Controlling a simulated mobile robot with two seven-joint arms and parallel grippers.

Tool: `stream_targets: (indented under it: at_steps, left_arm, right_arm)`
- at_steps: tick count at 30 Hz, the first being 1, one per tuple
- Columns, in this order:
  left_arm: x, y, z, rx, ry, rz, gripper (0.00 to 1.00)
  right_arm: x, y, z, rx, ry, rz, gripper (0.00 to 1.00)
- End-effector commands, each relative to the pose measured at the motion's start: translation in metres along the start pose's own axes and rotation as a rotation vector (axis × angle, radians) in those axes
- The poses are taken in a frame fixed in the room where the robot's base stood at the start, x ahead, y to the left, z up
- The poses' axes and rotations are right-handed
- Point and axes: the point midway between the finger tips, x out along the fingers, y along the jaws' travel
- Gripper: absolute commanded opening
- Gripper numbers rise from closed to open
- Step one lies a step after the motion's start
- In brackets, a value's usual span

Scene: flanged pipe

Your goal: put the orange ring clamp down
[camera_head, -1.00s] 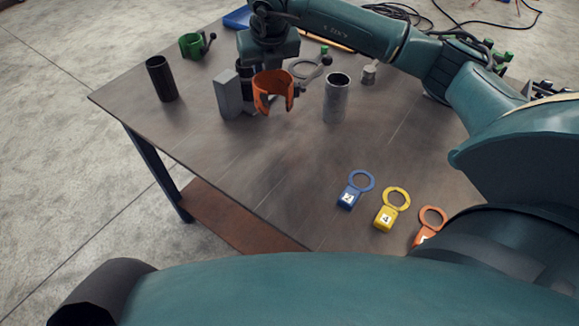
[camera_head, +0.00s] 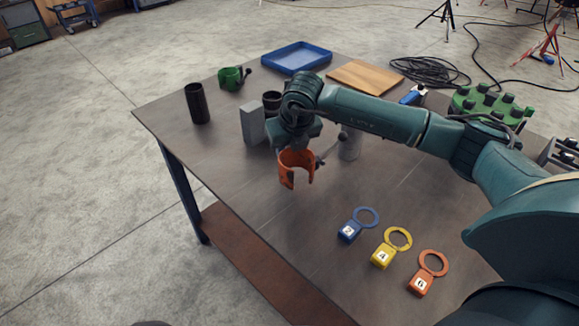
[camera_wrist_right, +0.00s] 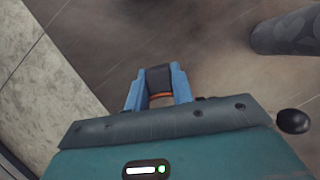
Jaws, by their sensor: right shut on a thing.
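The orange ring clamp (camera_head: 297,170) hangs from my right gripper (camera_head: 300,146) in the head view, open side down and toward the near left edge of the table. Its lever with a dark ball knob (camera_head: 345,135) points right. In the right wrist view the blue fingers (camera_wrist_right: 158,88) are shut on the clamp, with only a thin orange strip (camera_wrist_right: 160,97) and the dark knob (camera_wrist_right: 293,121) showing. The clamp appears to be above the bare tabletop (camera_head: 240,180); the exact gap cannot be told. My left gripper is out of view.
A grey block (camera_head: 252,125), a dark tube (camera_head: 197,103) and a green clamp (camera_head: 231,78) stand behind to the left. A grey pipe (camera_head: 350,146) stands behind to the right. Blue (camera_head: 350,230), yellow (camera_head: 382,255) and orange (camera_head: 420,284) numbered tags lie nearer.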

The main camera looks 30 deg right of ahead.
Motion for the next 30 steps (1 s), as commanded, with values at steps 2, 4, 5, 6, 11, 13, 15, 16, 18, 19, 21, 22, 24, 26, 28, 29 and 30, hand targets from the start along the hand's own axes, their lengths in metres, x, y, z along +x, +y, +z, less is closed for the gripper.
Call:
stream_targets:
  at_steps: [2, 4, 5, 6, 11, 13, 15, 16, 18, 19, 21, 22, 24, 26, 28, 29, 30]
  left_arm:
    - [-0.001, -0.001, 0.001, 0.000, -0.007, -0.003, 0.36]
    - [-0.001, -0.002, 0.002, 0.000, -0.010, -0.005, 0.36]
    - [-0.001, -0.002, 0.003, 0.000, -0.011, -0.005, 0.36]
    - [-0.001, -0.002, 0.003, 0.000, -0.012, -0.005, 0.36]
    - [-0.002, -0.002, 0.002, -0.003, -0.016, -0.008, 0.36]
    - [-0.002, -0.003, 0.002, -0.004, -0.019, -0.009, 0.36]
    - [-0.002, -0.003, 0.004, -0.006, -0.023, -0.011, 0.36]
    - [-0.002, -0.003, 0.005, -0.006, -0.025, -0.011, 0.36]
    - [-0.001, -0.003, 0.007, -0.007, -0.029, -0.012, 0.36]
    - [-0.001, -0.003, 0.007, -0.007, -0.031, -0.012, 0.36]
    - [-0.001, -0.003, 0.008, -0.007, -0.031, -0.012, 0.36]
    - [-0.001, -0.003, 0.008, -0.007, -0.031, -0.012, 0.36]
    - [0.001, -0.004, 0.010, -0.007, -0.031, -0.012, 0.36]
    - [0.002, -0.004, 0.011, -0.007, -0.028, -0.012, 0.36]
    - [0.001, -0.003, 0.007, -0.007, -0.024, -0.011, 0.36]
    - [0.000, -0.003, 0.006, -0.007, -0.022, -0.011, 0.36]
    - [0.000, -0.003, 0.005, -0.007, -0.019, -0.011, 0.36]
  right_arm:
    - [0.007, 0.000, -0.002, 0.002, -0.002, 0.001, 0.00]
    - [0.011, 0.000, -0.004, 0.001, -0.003, 0.001, 0.00]
    - [0.013, 0.000, -0.004, 0.001, -0.004, 0.001, 0.00]
    - [0.015, 0.000, -0.005, 0.001, -0.004, 0.001, 0.00]
    - [0.032, 0.000, -0.013, 0.002, -0.001, 0.001, 0.00]
    - [0.041, 0.001, -0.016, 0.002, -0.001, 0.001, 0.00]
    - [0.046, 0.001, -0.018, 0.002, -0.003, 0.001, 0.00]
    - [0.047, 0.001, -0.018, 0.002, -0.004, 0.002, 0.00]
    - [0.047, 0.001, -0.018, 0.002, -0.006, 0.002, 0.00]
    - [0.047, 0.001, -0.018, 0.002, -0.005, 0.002, 0.00]
    - [0.047, 0.001, -0.018, 0.001, -0.005, 0.002, 0.00]
    - [0.047, 0.001, -0.018, 0.002, -0.005, 0.002, 0.00]
    - [0.049, 0.001, -0.019, 0.001, -0.005, 0.002, 0.00]
    - [0.051, 0.001, -0.020, 0.001, -0.005, 0.002, 0.00]
    - [0.051, 0.000, -0.021, 0.001, -0.001, 0.000, 0.28]
    - [0.051, 0.000, -0.021, 0.001, -0.001, 0.000, 0.31]
    - [0.051, 0.000, -0.021, 0.001, 0.000, 0.000, 0.34]
